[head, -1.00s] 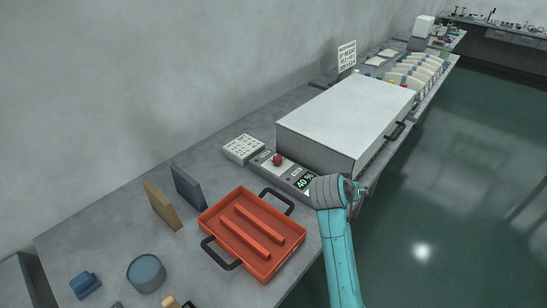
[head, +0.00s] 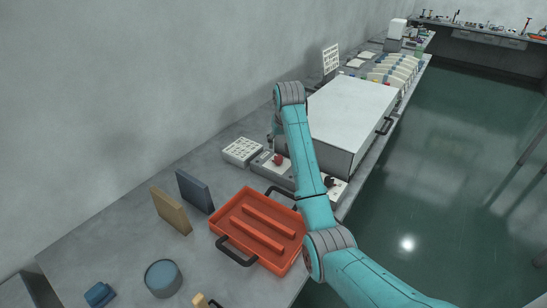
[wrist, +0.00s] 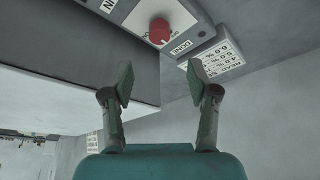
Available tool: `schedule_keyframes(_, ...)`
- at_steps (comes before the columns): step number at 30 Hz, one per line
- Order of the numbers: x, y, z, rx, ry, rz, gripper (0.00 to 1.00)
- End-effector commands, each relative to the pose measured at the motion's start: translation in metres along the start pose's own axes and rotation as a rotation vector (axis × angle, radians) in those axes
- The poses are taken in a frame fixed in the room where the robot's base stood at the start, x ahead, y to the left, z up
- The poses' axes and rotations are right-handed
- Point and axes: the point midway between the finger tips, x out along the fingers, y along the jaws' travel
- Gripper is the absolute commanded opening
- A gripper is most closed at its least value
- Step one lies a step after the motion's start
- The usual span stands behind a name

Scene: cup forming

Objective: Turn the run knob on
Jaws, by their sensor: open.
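A red knob (head: 278,160) sits on a white plate on the low grey control panel (head: 262,169) in front of the white box. It also shows in the wrist view (wrist: 160,31), with the word DONE beside it and a partly cut-off label. A second, dark knob (head: 329,181) is on the panel's right part, right of my arm. The frames do not clearly show which is labelled run. My gripper (wrist: 160,82) is open and empty, its fingers apart and clear of the red knob. In the head view it is mostly hidden by my arm.
The large white box (head: 352,108) stands beside the panel. A printed card block (head: 241,151) stands left of the panel. An orange tray (head: 225,228) with black handles lies in front. Grey and tan boards (head: 170,210) and a blue round container (head: 163,279) stand left.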

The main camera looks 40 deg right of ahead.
Motion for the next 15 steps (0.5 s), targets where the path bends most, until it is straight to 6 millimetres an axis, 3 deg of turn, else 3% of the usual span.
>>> schedule_keyframes(15, 0.083, 0.000, 0.001, 0.001, -0.002, 0.002, 0.59)
